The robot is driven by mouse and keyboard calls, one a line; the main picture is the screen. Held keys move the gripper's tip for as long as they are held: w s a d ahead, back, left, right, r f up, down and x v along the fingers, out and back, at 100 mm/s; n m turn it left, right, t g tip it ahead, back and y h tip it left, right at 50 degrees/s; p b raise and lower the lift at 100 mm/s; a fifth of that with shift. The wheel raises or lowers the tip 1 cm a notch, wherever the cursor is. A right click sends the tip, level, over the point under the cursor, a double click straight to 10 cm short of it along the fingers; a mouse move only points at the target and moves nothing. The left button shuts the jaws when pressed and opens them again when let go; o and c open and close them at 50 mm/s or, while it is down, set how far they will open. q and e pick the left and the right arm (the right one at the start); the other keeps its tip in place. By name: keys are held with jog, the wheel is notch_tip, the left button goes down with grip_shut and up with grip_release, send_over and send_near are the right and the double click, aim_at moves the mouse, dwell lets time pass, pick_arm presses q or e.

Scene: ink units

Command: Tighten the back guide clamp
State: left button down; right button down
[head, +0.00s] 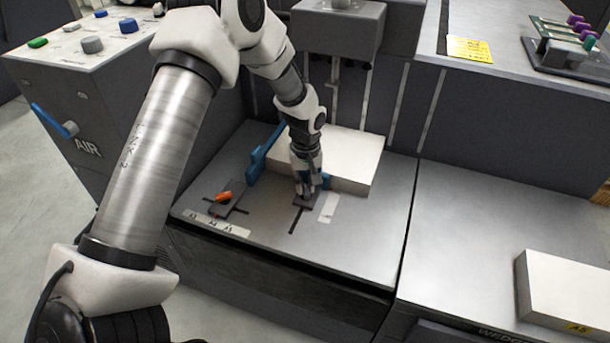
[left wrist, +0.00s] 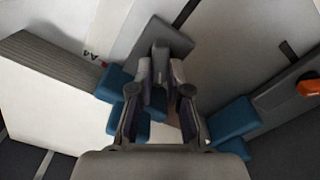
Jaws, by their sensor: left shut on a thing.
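My left gripper (head: 305,190) points down at a dark clamp block (head: 304,202) beside the front edge of the white paper stack (head: 340,160). My right gripper is not in view.
A blue guide (head: 262,158) stands along the stack's left side. A grey console with buttons and a blue lever (head: 56,122) is at left. A grey housing (head: 340,30) hangs behind the stack. Another white stack (head: 565,285) lies at right; the tabletop between is clear.

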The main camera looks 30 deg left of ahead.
pick_arm(q)
jog(key=m+p, duration=0.3)
jog(key=p, duration=0.1)
jog(key=shift+d+r+m, duration=0.15)
jog(key=shift+r+m, duration=0.1)
jog(key=shift+m, duration=0.05)
jog(key=m+p, duration=0.2)
jog(key=m, duration=0.1)
jog(key=shift+d+f+m+p, duration=0.1)
jog(key=shift+f+m+p, duration=0.05)
jog(key=shift+m+p, duration=0.2)
jog(key=m+p, duration=0.1)
jog(key=m, duration=0.2)
jog(key=shift+w+d+m+p, duration=0.1)
jog(key=shift+d+m+p, duration=0.05)
jog(key=shift+m+p, duration=0.2)
jog(key=shift+d+f+m+p, duration=0.15)
jog(key=shift+m+p, duration=0.2)
jog(key=shift+m, duration=1.85)
jog(key=c, duration=1.1)
grip_release()
